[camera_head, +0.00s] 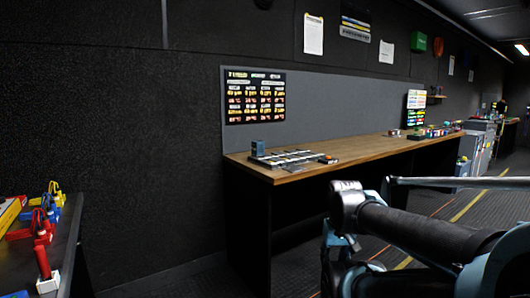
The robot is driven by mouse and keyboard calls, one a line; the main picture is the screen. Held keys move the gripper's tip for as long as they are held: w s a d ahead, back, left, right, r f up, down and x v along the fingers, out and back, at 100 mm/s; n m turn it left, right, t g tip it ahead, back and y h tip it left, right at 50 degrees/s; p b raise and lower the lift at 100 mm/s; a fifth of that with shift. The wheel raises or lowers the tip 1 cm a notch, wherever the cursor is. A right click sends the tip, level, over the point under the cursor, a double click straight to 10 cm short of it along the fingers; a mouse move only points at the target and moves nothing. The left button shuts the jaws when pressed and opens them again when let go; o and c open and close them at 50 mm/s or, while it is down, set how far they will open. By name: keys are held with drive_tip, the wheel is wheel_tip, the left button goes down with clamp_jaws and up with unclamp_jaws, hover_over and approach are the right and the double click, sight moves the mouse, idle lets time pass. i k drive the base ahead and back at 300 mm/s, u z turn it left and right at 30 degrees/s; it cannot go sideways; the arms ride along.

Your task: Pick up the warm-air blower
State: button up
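I cannot pick out the warm-air blower with certainty. A small upright red tool with a white base (47,274) stands on the dark bench at the lower left; I cannot tell whether it is the blower. My arm fills the lower right, with a dark tube and grey and pale-blue joints. My gripper's fingers do not show, so its state is hidden.
The dark bench (72,225) at left also holds red, yellow and blue items (42,215). A long wooden counter (345,151) along the wall carries a panel of keys (285,158), a dark box (258,148) and small items.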

sight(257, 147)
drive_tip(key=i, duration=0.9)
drive_tip(key=u, duration=0.05)
